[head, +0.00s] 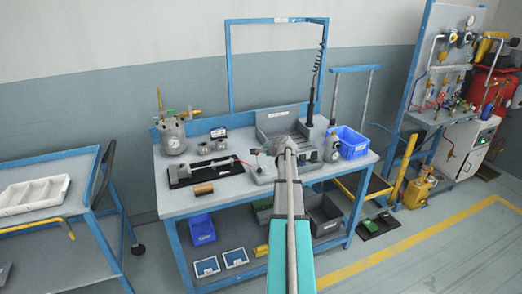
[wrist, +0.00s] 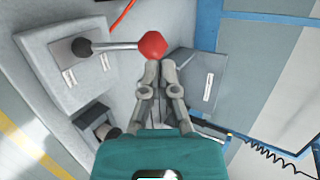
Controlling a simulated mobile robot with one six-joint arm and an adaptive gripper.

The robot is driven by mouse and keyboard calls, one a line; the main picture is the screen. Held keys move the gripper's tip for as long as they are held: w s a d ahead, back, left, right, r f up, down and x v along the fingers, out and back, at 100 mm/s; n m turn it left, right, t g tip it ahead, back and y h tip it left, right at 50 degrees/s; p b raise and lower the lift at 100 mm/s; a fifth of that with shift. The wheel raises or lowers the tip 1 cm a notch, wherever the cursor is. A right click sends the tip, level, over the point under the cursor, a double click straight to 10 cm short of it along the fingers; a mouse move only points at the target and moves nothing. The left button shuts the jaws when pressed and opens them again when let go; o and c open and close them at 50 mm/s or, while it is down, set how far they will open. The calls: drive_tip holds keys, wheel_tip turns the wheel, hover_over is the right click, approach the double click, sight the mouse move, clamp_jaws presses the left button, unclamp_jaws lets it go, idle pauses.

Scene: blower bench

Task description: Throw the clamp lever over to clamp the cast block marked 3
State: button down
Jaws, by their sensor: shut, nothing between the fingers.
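The clamp lever (wrist: 115,46) shows in the wrist view as a metal rod. It runs from a dark pivot on a pale grey plate to a red ball knob (wrist: 152,45). My gripper (wrist: 161,70) is shut and empty, its fingertips just below the knob in the picture; I cannot tell whether they touch it. In the head view my gripper (head: 287,146) is over the grey fixture on the bench and hides part of it. A grey block (wrist: 195,85) with a pale label lies right of the fingers. No number 3 is readable, so I cannot tell which part is the cast block.
The blue-framed workbench (head: 178,208) carries a metal pot (head: 172,133), a black tray (head: 205,169) and a blue bin (head: 351,142). A coiled black cord (wrist: 265,150) shows at the wrist view's lower right. The bench's front left edge is mostly clear.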

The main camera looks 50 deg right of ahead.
drive_tip(key=p+v, duration=0.6)
drive_tip(key=v, duration=0.6)
drive_tip(key=shift+w+r, duration=0.2)
drive_tip(key=shift+r, duration=0.25)
drive_tip(key=shift+w, duration=0.1)
drive_tip(key=w+a+f+n+g+y, duration=0.2)
drive_tip(key=a+n, duration=0.2)
drive_tip(key=a, duration=0.7)
drive_tip(key=w+a+f+n+g+y, duration=0.1)
drive_tip(key=w+a+f+n+g, duration=0.15)
drive_tip(key=a, duration=0.75)
drive_tip(key=w+a+f+n+g+y, duration=0.15)
drive_tip(key=a+n, duration=0.35)
drive_tip(key=a, duration=0.6)
drive_tip(key=s+a+f+n+g+h, duration=0.1)
drive_tip(key=s+a+n, duration=0.4)
drive_tip(key=a, duration=0.7)
drive_tip(key=s+a+f+n+g+h, duration=0.1)
drive_tip(key=s+a+n+g, duration=0.3)
drive_tip(key=a, duration=0.9)
drive_tip(key=shift+s+a+f+n+g, duration=0.2)
drive_tip(key=shift+s+f+n+g, duration=0.1)
drive_tip(key=shift+s+f+n, duration=0.25)
